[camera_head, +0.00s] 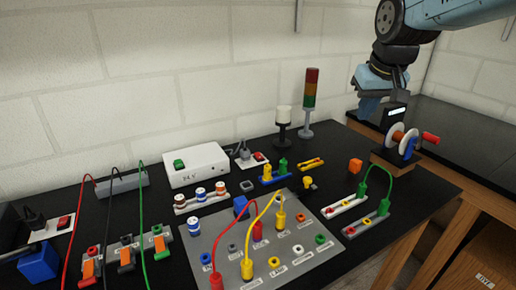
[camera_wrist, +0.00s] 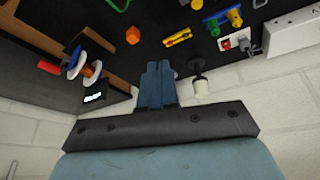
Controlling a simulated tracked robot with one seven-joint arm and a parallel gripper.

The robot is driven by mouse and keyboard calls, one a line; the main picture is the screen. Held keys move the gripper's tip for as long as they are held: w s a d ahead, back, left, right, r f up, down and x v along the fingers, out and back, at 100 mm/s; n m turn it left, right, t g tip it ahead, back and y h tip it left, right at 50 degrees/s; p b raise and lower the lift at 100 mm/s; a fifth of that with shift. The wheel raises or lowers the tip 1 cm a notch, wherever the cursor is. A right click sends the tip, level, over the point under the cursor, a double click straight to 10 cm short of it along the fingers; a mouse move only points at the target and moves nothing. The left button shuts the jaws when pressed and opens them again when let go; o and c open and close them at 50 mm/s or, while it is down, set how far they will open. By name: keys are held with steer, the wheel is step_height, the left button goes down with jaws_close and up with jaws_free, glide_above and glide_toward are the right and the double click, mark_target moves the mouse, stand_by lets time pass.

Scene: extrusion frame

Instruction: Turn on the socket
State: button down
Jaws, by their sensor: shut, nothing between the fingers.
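A white socket plate with a red switch (camera_head: 259,156) and a dark plug (camera_head: 243,153) sits at the back middle of the black table, right of the white box. It also shows at upper right in the wrist view, with its red switch (camera_wrist: 226,44). A second white socket plate (camera_head: 47,232) with a red switch (camera_head: 64,222) and black plug lies at the left edge of the table. Whether either switch is on cannot be told. My gripper (camera_head: 369,105) is shut and empty, high at the right and apart from both sockets; its blue fingers (camera_wrist: 160,68) show in the wrist view.
A signal tower (camera_head: 310,90) and a white-topped lamp (camera_head: 283,117) stand at the back between my gripper and the middle socket. A spool stand (camera_head: 397,140) is at the right. A grey panel (camera_head: 215,238) with cables fills the front middle.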

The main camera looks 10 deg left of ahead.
steer(key=w+a+f+n+g, duration=0.15)
steer(key=w+a+f, duration=0.25)
steer(key=w+a, duration=0.8)
steer(key=n+y, duration=0.1)
steer(key=n, duration=0.2)
glide_above(259, 155)
steer(key=s+d, duration=0.2)
steer(key=s, duration=0.1)
step_height(259, 155, down, 8)
steer(key=shift+s+g, duration=0.1)
steer(key=shift+g, duration=0.15)
steer(key=shift+f, duration=0.1)
steer(key=x, duration=1.4)
